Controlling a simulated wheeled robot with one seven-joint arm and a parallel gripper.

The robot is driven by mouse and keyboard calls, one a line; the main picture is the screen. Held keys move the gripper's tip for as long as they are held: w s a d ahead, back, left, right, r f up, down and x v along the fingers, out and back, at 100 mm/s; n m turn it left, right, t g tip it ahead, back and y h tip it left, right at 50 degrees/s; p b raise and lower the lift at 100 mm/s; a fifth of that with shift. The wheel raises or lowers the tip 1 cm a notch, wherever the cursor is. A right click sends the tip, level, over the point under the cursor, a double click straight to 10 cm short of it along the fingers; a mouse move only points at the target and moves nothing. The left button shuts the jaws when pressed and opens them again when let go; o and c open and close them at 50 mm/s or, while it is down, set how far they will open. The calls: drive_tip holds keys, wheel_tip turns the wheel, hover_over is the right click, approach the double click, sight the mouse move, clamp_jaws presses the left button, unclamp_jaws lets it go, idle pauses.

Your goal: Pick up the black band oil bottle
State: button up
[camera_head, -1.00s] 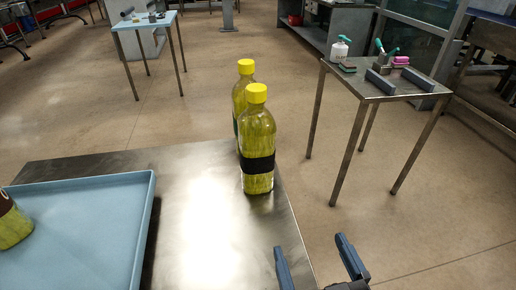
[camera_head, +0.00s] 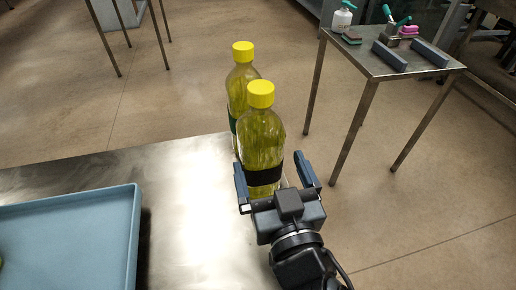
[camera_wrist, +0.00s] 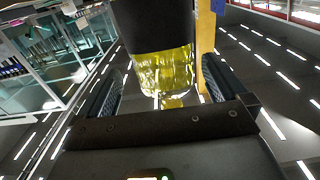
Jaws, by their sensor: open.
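The black band oil bottle (camera_head: 262,140) stands upright near the right edge of the metal table, with a yellow cap and yellow-green oil. Its black band (camera_head: 264,174) is at the height of my gripper's fingers. My gripper (camera_head: 275,174) is open, with one finger on each side of the bottle. In the wrist view the bottle's lower part (camera_wrist: 164,72) and black band (camera_wrist: 150,25) show between the two fingers (camera_wrist: 163,98). I cannot tell whether either finger touches it. A second yellow-capped bottle (camera_head: 238,84) with a green band stands close behind it, partly hidden.
A blue tray (camera_head: 137,215) lies on the left of the metal table (camera_head: 185,190). Bare tabletop lies between tray and bottles. A separate side table (camera_head: 358,62) at upper right holds a spray bottle (camera_head: 342,18), sponge and grey blocks.

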sight(260, 142)
drive_tip(key=p+x, duration=0.2)
drive_tip(key=x, duration=0.4)
drive_tip(key=shift+w+a+f, duration=0.1)
drive_tip(key=shift+w+a, duration=0.15)
drive_tip(key=shift+c, duration=0.3)
drive_tip(key=c, duration=1.3)
drive_tip(key=shift+c, duration=0.6)
drive_tip(key=shift+r, duration=0.25)
